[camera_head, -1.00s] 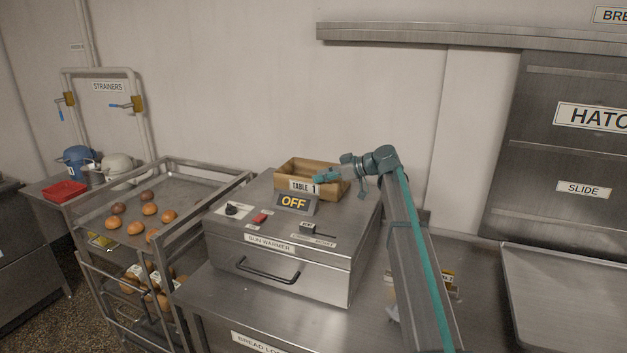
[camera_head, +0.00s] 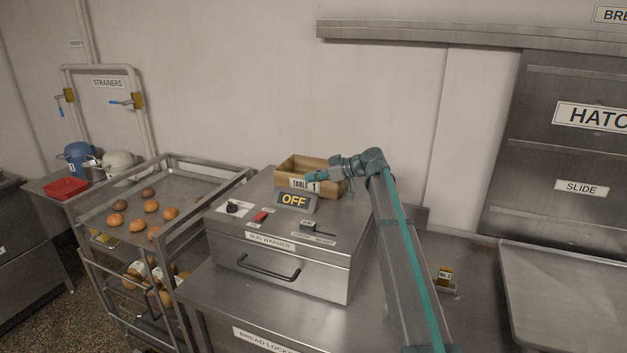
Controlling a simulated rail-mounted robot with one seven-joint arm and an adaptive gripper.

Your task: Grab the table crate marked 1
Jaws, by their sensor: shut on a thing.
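The wooden crate labelled TABLE 1 (camera_head: 296,165) sits on the back of the bun warmer's top, behind the OFF display. Its label faces the front. My gripper (camera_head: 312,177) reaches in from the right and is shut on the crate's front wall beside the label. The fingertips cover a small part of the label and the front rim. The crate looks upright; I cannot tell whether it touches the warmer's top.
The bun warmer (camera_head: 270,264) has a knob, a red button and a slider in front of the crate. A rack of buns (camera_head: 213,188) stands at left. The hatch (camera_head: 565,150) and a bare metal tray (camera_head: 570,290) are at right.

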